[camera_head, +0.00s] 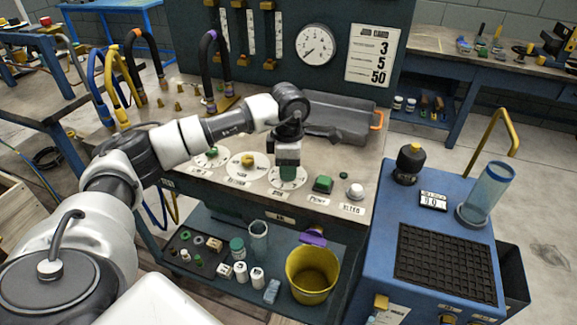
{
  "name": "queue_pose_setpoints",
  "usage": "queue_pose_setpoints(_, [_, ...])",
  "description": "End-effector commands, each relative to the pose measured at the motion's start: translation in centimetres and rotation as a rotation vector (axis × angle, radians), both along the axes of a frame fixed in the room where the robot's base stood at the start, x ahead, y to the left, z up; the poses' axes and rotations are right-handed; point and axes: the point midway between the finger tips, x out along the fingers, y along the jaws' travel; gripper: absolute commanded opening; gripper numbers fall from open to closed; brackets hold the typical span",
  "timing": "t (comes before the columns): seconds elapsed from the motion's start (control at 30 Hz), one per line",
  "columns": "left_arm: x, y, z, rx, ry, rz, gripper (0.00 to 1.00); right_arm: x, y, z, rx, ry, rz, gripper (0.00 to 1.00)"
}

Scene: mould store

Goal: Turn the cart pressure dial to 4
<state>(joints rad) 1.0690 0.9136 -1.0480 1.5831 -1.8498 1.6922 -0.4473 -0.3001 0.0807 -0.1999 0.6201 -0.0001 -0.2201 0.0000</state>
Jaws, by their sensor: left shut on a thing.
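Three round white dials are set in the bench top: a left one with a green knob (212,152), a middle one with a yellow knob (247,160), and a right one (275,181). My left gripper (288,164) points down over the right dial, shut on its green knob (288,173). The gripper hides the knob's top and part of the scale. Dial numbers and labels are too small to read, so I cannot tell which dial is for pressure or the setting. My right gripper is not in view.
A green button (322,184) and a white knob (355,190) sit right of the dials. A grey tray (340,117) lies behind. A blue cart (455,208) with a black mat stands at right. A yellow bucket (312,272) is on the lower shelf.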

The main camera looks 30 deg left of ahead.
Motion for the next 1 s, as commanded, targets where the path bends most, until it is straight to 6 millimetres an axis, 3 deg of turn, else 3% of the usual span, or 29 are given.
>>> queue_pose_setpoints(0.2, [0.1, 0.1, 0.2, -0.001, -0.004, 0.003, 0.10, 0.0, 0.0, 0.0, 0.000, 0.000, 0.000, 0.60])
queue_pose_setpoints(0.23, [0.1, 0.1, 0.2, 0.000, -0.005, 0.003, 0.38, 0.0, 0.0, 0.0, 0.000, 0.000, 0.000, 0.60])
queue_pose_setpoints(0.37, [0.1, 0.0, 0.1, 0.000, -0.004, 0.003, 0.58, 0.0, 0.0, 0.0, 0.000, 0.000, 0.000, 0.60])
queue_pose_setpoints(0.73, [0.1, 0.0, 0.7, -0.001, -0.003, 0.002, 0.59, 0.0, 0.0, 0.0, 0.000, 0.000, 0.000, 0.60])
queue_pose_setpoints(1.0, [0.2, 0.1, 5.6, -0.001, -0.006, 0.003, 0.59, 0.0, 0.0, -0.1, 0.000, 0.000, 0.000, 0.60])
